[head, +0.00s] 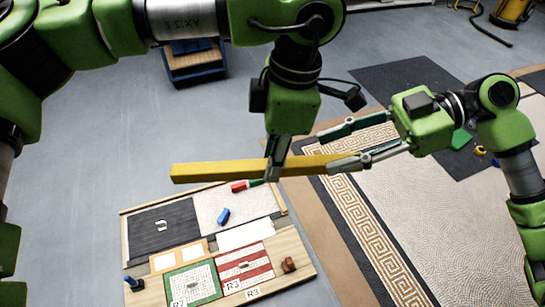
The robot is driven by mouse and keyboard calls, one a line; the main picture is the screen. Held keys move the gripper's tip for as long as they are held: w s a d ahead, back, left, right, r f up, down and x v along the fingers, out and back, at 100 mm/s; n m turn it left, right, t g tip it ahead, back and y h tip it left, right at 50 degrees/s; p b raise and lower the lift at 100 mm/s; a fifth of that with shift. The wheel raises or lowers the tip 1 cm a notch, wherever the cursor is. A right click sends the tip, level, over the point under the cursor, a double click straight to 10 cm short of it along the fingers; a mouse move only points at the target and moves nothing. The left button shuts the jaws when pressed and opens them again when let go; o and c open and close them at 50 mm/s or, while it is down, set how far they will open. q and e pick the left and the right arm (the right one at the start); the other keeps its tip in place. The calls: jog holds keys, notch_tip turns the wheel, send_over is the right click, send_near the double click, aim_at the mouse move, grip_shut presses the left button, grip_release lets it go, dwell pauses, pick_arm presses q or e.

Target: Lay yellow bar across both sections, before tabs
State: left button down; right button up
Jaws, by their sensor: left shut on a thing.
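The long yellow bar (215,172) is held roughly level above the far side of a wooden board (300,262). My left gripper (276,172) comes down from above and is shut on the bar right of its middle. The bar's right end lies close to my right gripper (329,150), whose two fingers are spread apart. Its lower finger overlaps the bar's end in the picture; I cannot tell if they touch. The sections may be the green-framed panel (178,286) and the red-striped panel (262,268), side by side on the board. I cannot identify the tabs for certain.
The board also carries a dark panel (148,228), a speckled panel (240,205), a blue piece (223,215), a red piece (238,187) and a brown piece (288,265). A mosaic floor with a key-pattern border (345,207) lies right. A blue cart (195,65) stands behind.

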jog(key=v, duration=0.5)
jog(key=shift+w+f, duration=0.1)
jog(key=shift+w, duration=0.2)
jog(key=w+d+f+m+t+h, duration=0.1)
jog(key=w+d+f+m+t, duration=0.15)
jog(key=w+f+m, duration=0.65)
jog(key=w+d+f+m+t+h, duration=0.15)
jog(key=w+f+t, duration=0.3)
jog(key=f, duration=0.75)
jog(key=s+d+f+m+h, duration=0.2)
jog(key=d+f+m+h, duration=0.1)
jog(key=f, duration=1)
jog(key=s+d+f+m+h, duration=0.1)
jog(key=d+f+m+h, duration=0.25)
jog(key=f, duration=0.95)
jog(key=s+d+f+m+g+h, duration=0.2)
jog(key=s+f+h, duration=0.1)
jog(key=s+f, duration=1.65)
jog(key=s+a+f+g, duration=0.1)
jog(key=s+a+f, duration=0.1)
jog(key=s, duration=0.6)
jog(key=s+a+f+n+g+h, duration=0.1)
jog(key=s+f, duration=0.3)
jog(key=s, duration=0.5)
jog(key=s+a+f+n, duration=0.1)
jog(key=s+f, duration=0.3)
jog(key=s, duration=0.4)
jog(key=shift+s+a+g+h, duration=0.3)
jog(key=shift+a+g, duration=0.1)
jog(key=shift+a, duration=0.5)
